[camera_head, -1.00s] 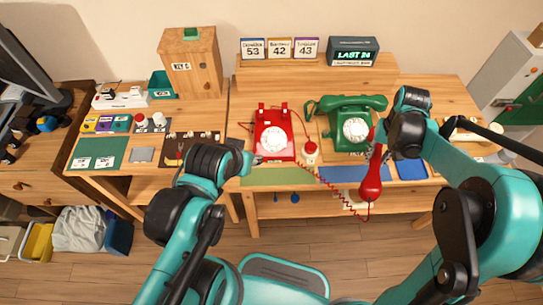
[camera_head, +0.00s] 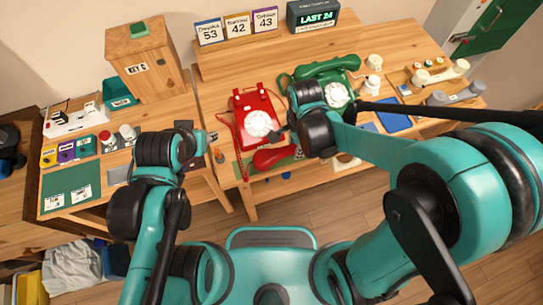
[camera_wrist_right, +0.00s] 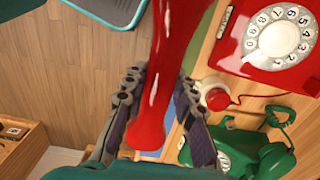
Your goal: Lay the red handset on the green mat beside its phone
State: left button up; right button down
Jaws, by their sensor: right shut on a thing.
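The red phone (camera_head: 257,120) stands on the middle table, its cradle empty. My right gripper (camera_head: 291,140) is shut on the red handset (camera_head: 274,157), which it holds in front of the red phone, over the green mat (camera_head: 246,166). The mat is largely hidden by the handset and arm; whether they touch is unclear. In the right wrist view the handset (camera_wrist_right: 170,55) runs between both fingers (camera_wrist_right: 158,105). Its coiled cord hangs at the phone's left. My left gripper (camera_head: 207,138) is at the table's left side, away from the handset; its jaws are unclear.
A green phone (camera_head: 337,92) with its handset on it stands right of the red phone, partly behind my right arm. A red button (camera_wrist_right: 216,97) sits between the phones. A blue mat (camera_head: 393,114) lies further right. Card stands (camera_head: 237,26) line the rear shelf.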

jog(key=a+f, duration=0.1)
jog(key=a, duration=0.1)
jog(key=w+a+f+b, duration=0.1)
jog(key=a+f, duration=0.1)
jog(key=w+a+f+b, duration=0.1)
jog(key=a, duration=0.2)
jog(key=shift+a+f, duration=0.1)
jog(key=shift+f, duration=0.2)
notch_tip(320, 180, down, 4)
jog(key=shift+f+b, duration=0.1)
jog(key=shift+b, duration=1.05)
jog(key=c, duration=1.6)
grip_release()
jog(key=shift+f, duration=0.1)
jog(key=shift+c, duration=0.2)
jog(key=o, duration=0.4)
jog(key=shift+r, duration=0.2)
